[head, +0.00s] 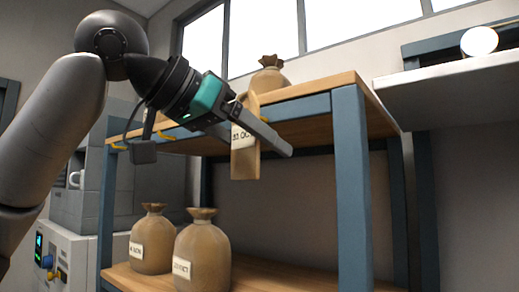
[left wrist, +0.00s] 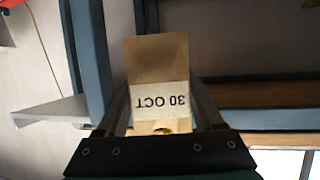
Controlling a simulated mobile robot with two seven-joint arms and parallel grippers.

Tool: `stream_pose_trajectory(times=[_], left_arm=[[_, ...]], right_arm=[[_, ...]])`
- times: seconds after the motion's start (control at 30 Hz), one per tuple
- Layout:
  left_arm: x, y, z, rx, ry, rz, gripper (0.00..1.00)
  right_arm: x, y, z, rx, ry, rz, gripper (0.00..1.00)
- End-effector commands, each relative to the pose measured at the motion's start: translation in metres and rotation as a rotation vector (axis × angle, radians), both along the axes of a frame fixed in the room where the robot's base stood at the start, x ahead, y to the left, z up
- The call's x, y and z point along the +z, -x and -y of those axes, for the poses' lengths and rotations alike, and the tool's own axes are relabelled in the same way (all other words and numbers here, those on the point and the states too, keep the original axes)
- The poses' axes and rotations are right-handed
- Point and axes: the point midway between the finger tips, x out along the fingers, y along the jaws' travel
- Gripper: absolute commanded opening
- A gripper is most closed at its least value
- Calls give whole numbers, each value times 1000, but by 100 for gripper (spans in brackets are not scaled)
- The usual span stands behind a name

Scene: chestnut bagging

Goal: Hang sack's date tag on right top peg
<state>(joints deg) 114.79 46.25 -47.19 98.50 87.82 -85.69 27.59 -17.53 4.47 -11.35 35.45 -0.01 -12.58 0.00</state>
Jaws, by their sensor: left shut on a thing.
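My left gripper (head: 272,138) is shut on a tan date tag (head: 245,168) with a white label, held upright in front of the rack's top shelf edge. In the left wrist view the tag (left wrist: 160,58) stands between the two fingers, and its label reads "30 OCT" upside down. Two yellow pegs show on the shelf's front edge, a left peg (head: 118,147) and a middle peg (head: 166,135). I cannot make out the right top peg; the gripper and tag cover that part of the edge. A tied sack (head: 270,77) stands on the top shelf behind the gripper. My right gripper is not in view.
Two labelled sacks, one left (head: 152,245) and one right (head: 205,255), stand on the lower shelf. The rack's blue front post (head: 351,190) rises right of the tag. A pale wall shelf (head: 450,85) is at the right.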

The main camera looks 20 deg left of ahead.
Motion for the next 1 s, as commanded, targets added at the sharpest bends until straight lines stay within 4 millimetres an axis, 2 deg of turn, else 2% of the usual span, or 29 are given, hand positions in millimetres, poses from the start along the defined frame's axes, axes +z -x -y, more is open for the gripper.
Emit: stream_pose_trajectory(times=[0.17, 0.53, 1.0], left_arm=[[-1, -5, 2, 0, 0, -1, 29], [-2, -17, 6, 2, -1, 0, 29], [-12, -28, 10, 0, 0, 0, 29]], right_arm=[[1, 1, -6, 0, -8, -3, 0], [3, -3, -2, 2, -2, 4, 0], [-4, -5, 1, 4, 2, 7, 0]])
